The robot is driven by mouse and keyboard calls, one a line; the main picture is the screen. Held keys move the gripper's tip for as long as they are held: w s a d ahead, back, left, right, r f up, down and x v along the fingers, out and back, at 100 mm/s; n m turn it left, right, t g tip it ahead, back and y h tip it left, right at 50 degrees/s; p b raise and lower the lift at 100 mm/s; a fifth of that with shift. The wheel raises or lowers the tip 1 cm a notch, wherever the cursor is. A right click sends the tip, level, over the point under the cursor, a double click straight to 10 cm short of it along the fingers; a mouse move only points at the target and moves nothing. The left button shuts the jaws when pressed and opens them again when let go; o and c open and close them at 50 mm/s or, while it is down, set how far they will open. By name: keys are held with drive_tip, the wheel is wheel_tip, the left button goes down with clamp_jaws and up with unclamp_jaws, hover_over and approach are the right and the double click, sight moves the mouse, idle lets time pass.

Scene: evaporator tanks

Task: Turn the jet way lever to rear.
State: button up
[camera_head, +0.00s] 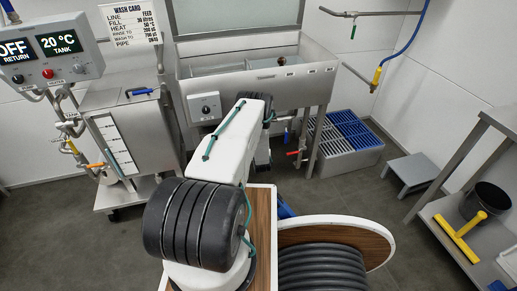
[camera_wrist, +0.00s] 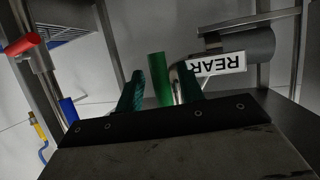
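A green handle (camera_wrist: 160,82), which looks like the jet way lever, stands upright in the wrist view, joined to a bent metal pipe. My gripper (camera_wrist: 159,72) has its two dark green fingers apart, one on each side of the handle. A gap shows between the handle and the left finger; contact on the right is unclear. A white REAR label (camera_wrist: 215,65), upside down, sits right of the handle, in front of a grey cylinder (camera_wrist: 262,43). In the head view my arm hides the gripper and this handle under the sink tank.
Red (camera_wrist: 22,44) and blue (camera_wrist: 69,110) handles stand to the left in the wrist view. Metal legs frame the space. In the head view, a steel tank (camera_head: 262,85), grey crate (camera_head: 345,158), step stool (camera_head: 411,169) and side shelf (camera_head: 440,205) surround open floor.

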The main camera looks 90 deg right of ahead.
drive_tip(key=v, duration=0.6)
drive_tip(key=shift+a+r, duration=0.15)
drive_tip(key=shift+a, duration=0.05)
